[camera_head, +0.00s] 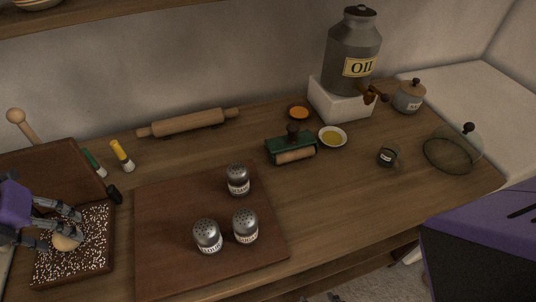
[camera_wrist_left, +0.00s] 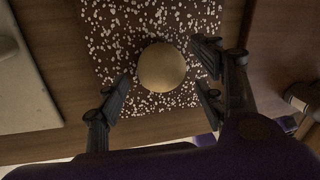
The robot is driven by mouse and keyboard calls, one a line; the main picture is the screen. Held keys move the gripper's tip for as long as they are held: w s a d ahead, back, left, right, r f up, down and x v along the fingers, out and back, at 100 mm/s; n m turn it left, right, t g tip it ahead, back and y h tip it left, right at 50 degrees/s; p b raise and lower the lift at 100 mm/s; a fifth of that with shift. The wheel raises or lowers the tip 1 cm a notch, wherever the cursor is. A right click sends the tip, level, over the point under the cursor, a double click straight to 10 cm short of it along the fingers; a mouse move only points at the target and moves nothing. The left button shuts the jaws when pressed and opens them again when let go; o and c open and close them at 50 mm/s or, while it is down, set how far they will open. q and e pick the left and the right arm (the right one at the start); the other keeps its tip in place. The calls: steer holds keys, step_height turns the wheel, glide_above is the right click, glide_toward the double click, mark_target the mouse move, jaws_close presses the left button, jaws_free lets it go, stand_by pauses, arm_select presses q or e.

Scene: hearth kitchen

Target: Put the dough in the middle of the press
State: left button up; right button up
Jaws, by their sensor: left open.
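The dough (camera_head: 66,239) is a pale round ball on a dark brown mat with white speckles (camera_head: 97,262), at the left of the counter. My left gripper (camera_head: 70,227) is open over the dough, with its fingers on either side. In the left wrist view, the dough (camera_wrist_left: 162,67) lies between the spread fingers of the left gripper (camera_wrist_left: 163,80), with visible gaps on both sides. A green tool with a dark knob and a wooden roller (camera_head: 291,147) stands mid-counter; I cannot tell whether it is the press. My right gripper is out of view.
Three metal shakers (camera_head: 207,236) stand on a brown board (camera_head: 165,225). A rolling pin (camera_head: 188,123) lies along the wall. Small bowls (camera_head: 332,137), an oil can (camera_head: 352,55) on a white block and a glass dome (camera_head: 452,150) are to the right.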

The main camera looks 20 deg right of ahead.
mark_target(57, 246)
arm_select(q)
steer(key=v, duration=1.1)
